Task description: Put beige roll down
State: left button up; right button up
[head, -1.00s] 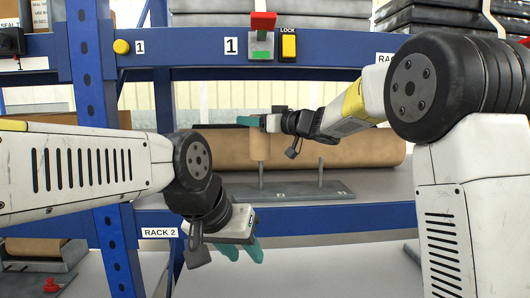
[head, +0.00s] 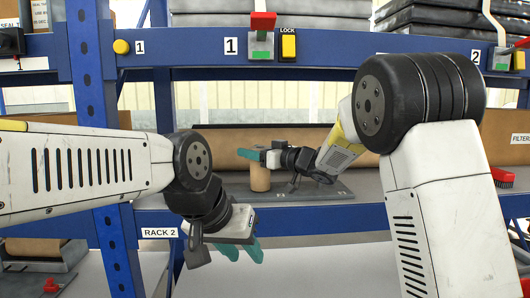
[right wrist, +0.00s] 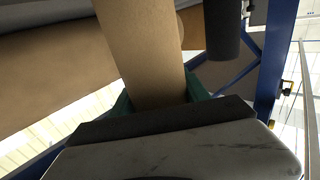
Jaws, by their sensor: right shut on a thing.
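The beige roll (head: 260,180) stands upright on the grey base plate (head: 325,194) on the rack shelf, at the plate's left peg, which is hidden. My right gripper (head: 252,155) is shut on the roll's upper part. In the right wrist view the roll (right wrist: 145,55) runs between the teal fingers, with one finger on each side. Whether the roll's lower end touches the plate is hard to tell. My left gripper (head: 242,250) is empty, with its teal fingers apart, in front of and below the shelf edge.
A large brown roll (head: 225,140) lies along the shelf behind the plate. The blue shelf beam (head: 330,217) runs in front. A blue upright (head: 118,245) stands at left.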

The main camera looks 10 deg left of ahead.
jog(key=shift+f, duration=0.1)
jog(key=o, duration=1.5)
